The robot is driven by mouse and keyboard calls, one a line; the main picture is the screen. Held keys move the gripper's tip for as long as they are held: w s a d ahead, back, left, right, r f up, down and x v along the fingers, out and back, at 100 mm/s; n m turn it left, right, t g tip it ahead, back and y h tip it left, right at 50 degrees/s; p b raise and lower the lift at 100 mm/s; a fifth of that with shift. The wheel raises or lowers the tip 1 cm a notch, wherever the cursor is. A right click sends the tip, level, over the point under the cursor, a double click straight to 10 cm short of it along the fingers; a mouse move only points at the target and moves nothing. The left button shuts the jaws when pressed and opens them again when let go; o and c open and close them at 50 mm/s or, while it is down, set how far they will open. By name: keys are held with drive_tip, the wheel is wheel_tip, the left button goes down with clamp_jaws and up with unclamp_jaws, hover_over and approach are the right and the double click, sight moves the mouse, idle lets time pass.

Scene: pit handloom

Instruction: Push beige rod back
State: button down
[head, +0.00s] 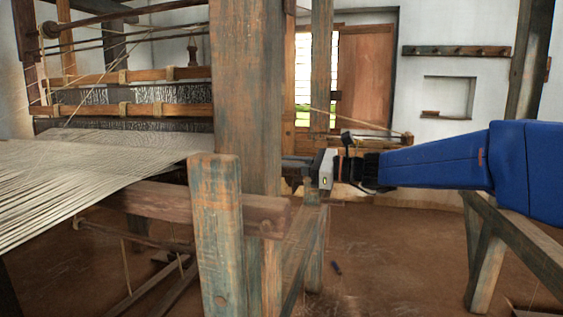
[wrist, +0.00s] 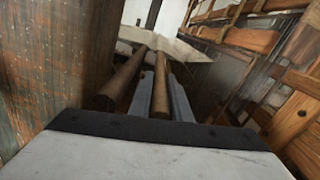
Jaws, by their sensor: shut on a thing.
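My gripper (head: 292,162) reaches in from the right in the head view, and its fingers pass behind the thick upright post. In the wrist view my gripper (wrist: 162,92) is shut, with its grey fingers on either side of a brown rod (wrist: 160,84). This rod runs forward, away from the palm. A second brown rod (wrist: 124,80) runs beside it, left of the fingers. Neither rod looks clearly beige, so I cannot tell which is the beige rod. The held rod is hidden by the post in the head view.
The thick wooden post (head: 245,90) stands close to my fingers. A shorter post (head: 216,235) and a crossbeam (head: 160,202) are in front of it. Pale warp threads (head: 85,165) spread left. A slanted wooden frame (head: 520,235) stands right; the floor (head: 400,250) between is mostly clear.

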drive_tip(key=shift+s+a, duration=0.1)
drive_tip(key=shift+s, duration=0.15)
drive_tip(key=c, duration=1.6)
unclamp_jaws()
drive_tip(key=shift+c, duration=0.2)
drive_tip(key=shift+w, duration=0.1)
